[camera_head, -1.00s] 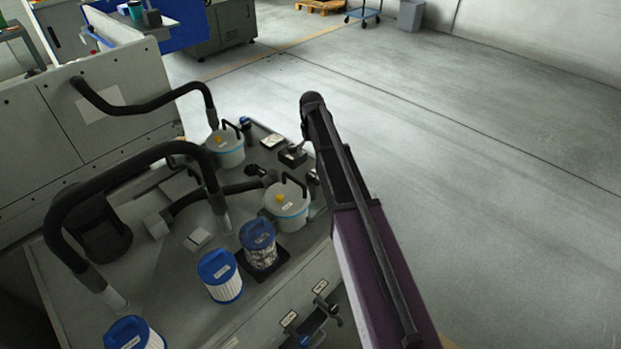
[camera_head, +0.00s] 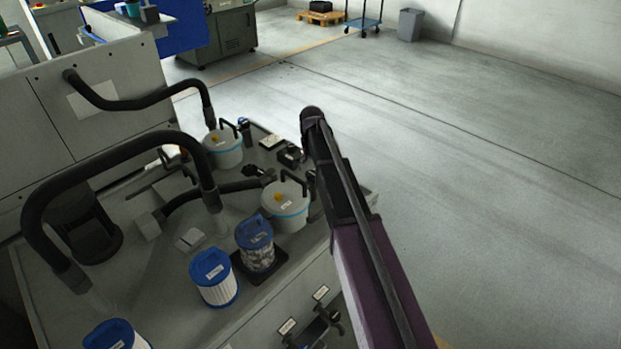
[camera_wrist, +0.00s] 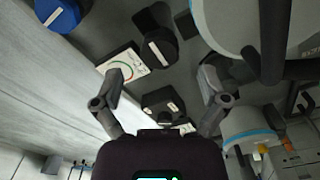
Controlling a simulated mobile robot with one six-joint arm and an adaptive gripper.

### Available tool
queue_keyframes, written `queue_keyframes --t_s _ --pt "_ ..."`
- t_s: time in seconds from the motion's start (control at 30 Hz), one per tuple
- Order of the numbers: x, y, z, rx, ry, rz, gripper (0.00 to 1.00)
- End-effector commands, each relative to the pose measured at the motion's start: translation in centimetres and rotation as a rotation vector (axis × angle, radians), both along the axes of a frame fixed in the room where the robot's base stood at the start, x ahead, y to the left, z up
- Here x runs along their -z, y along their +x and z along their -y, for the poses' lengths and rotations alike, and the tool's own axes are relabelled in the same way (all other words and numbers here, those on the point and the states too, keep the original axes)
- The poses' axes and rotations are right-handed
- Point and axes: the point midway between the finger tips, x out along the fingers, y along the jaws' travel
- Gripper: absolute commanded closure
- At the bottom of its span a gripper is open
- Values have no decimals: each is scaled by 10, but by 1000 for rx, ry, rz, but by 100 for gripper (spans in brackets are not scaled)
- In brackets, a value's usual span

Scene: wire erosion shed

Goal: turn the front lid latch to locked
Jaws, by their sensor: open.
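Two white buckets with lids stand on the grey machine top, the nearer bucket (camera_head: 284,208) and the farther bucket (camera_head: 224,149). Each lid has a yellow part, such as the near yellow part (camera_head: 278,198), and a black bent handle; I cannot tell which piece is the front lid latch. In the wrist view a white bucket (camera_wrist: 225,25) fills the upper right, with a dark handle (camera_wrist: 274,45) across it. My gripper (camera_wrist: 160,85) is open and empty, its fingers apart over the machine top beside the buckets. A small black block (camera_wrist: 160,103) shows between the fingers.
Blue-topped filters (camera_head: 214,280), a clear-sided canister (camera_head: 256,245) and thick black hoses (camera_head: 110,150) crowd the machine top. A card with a coloured dial (camera_wrist: 122,66) lies near my left finger. Open floor (camera_head: 480,160) lies to the right.

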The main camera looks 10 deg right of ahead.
Motion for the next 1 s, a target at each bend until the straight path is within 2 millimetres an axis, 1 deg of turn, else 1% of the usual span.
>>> queue_keyframes --t_s 0.03,0.4,0.63,0.97,1.0 --pt "8 0 0 0 0 0 7" --pt "32 0 0 0 0 0 7" --pt "37 0 0 1 0 0 7" --pt "37 0 1 1 0 0 7" --pt "37 0 1 1 0 0 16"
